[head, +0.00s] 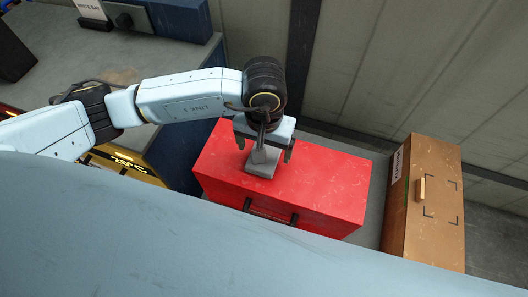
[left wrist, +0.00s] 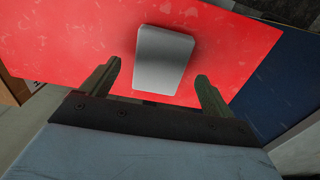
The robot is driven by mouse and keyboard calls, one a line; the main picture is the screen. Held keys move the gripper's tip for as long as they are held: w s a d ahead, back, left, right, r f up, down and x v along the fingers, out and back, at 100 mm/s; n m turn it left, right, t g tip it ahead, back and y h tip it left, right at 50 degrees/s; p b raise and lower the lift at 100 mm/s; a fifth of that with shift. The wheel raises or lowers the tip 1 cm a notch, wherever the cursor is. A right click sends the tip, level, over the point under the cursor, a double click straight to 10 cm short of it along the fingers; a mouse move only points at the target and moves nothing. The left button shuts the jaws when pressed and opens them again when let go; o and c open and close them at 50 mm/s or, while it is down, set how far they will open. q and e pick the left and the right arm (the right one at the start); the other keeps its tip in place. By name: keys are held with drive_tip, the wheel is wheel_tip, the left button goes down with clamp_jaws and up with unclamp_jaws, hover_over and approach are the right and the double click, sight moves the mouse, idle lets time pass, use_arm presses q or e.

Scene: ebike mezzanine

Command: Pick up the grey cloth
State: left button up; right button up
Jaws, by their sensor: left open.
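The grey cloth (head: 262,163) is a small folded, block-like piece lying on top of the red chest (head: 325,190). It also shows in the left wrist view (left wrist: 163,60), on the red surface just beyond and between the fingertips. My left gripper (head: 265,149) points down over the cloth, with one finger to either side of it in the head view. In the left wrist view my left gripper (left wrist: 158,72) is open, with nothing between its fingers. I cannot tell how far above the cloth the tips are. My right gripper is in neither view.
A brown case (head: 430,205) with a handle stands right of the chest, with a gap of floor between. A grey-topped blue bench (head: 165,50) is at the upper left. A corrugated wall (head: 400,60) rises behind. The chest has dark handles at its front.

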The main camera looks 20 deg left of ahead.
use_arm(q)
drive_tip(key=shift+f, duration=0.85)
drive_tip(key=c, duration=1.1)
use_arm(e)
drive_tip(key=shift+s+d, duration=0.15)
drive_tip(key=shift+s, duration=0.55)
use_arm(q)
wheel_tip(320, 180, up, 10)
drive_tip(key=shift+f+b, duration=0.1)
drive_tip(key=shift+b, duration=0.45)
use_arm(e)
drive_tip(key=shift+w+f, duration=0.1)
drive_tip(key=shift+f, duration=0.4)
